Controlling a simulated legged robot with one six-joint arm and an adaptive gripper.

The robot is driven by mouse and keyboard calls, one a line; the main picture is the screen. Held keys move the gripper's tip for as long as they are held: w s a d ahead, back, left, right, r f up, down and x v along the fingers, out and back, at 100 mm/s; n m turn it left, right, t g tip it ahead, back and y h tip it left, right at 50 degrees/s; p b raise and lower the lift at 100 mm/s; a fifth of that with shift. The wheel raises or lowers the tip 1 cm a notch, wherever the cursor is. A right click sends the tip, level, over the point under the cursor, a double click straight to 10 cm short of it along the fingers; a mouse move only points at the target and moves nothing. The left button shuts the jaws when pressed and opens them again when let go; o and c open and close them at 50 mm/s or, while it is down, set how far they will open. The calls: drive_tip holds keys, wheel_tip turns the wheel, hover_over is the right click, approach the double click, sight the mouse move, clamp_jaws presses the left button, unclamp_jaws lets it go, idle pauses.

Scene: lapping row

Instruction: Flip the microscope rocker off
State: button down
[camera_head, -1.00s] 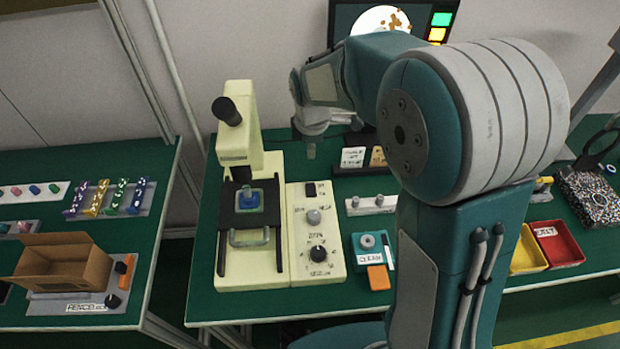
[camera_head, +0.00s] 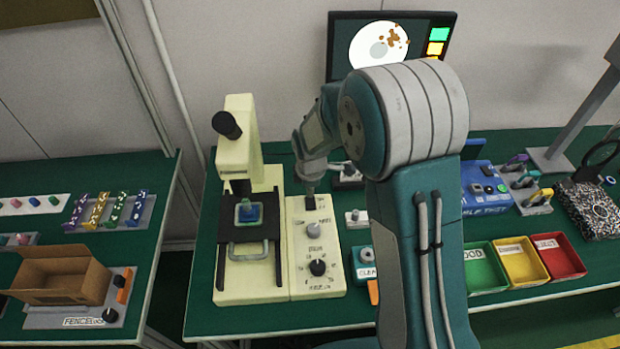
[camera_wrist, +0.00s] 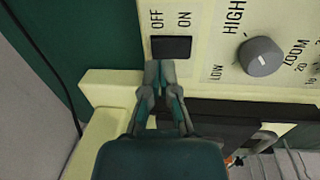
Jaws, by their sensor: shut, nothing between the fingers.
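The cream microscope (camera_head: 242,140) stands on the green bench, with a blue sample on its dark stage. Its control panel (camera_head: 330,282) lies along the right side. Which way the rocker is tipped I cannot tell. My gripper (camera_wrist: 160,66) is shut and empty, its fingertips at the rocker's near edge in the wrist view. Whether they touch it is unclear.
A grey knob (camera_wrist: 261,56) stands beside the rocker, and a black zoom knob (camera_head: 317,267) is nearer the bench front. Green, yellow and red bins (camera_head: 557,257) stand at the right. A monitor (camera_head: 391,45) is behind my arm.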

sight(310, 203)
drive_tip(key=shift+w+f, duration=0.15)
drive_tip(key=shift+f, duration=1.1)
drive_tip(key=shift+f, duration=0.1)
drive_tip(key=shift+s+r, duration=0.2)
drive_tip(key=shift+s, duration=0.55)
drive_tip(key=shift+r, duration=0.1)
